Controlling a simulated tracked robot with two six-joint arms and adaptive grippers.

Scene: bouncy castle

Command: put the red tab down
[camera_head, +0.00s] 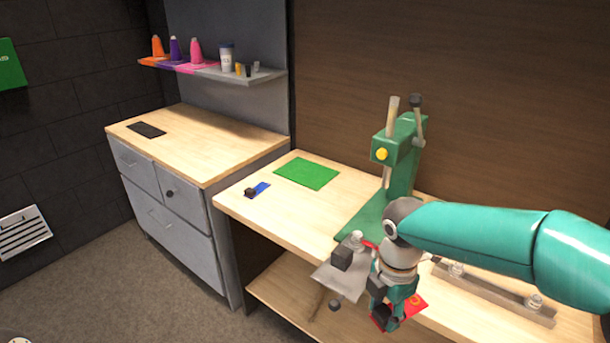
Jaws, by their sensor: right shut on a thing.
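My right gripper (385,314) comes in from the right on a teal arm and points down over the front part of the wooden bench (236,203). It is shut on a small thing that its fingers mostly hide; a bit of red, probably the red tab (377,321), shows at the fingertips. A flat red patch with an orange mark (415,304) lies just right of the fingers, partly hidden by them. I cannot tell whether the held thing touches the bench. My left gripper is not in view.
A green press (399,165) stands behind the gripper. A grey plate (345,279) with dark knobs is close on its left; a grey rail (495,291) is on its right. A green mat (307,173) and a blue tab with a dark block (262,188) lie farther left, with bare wood around.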

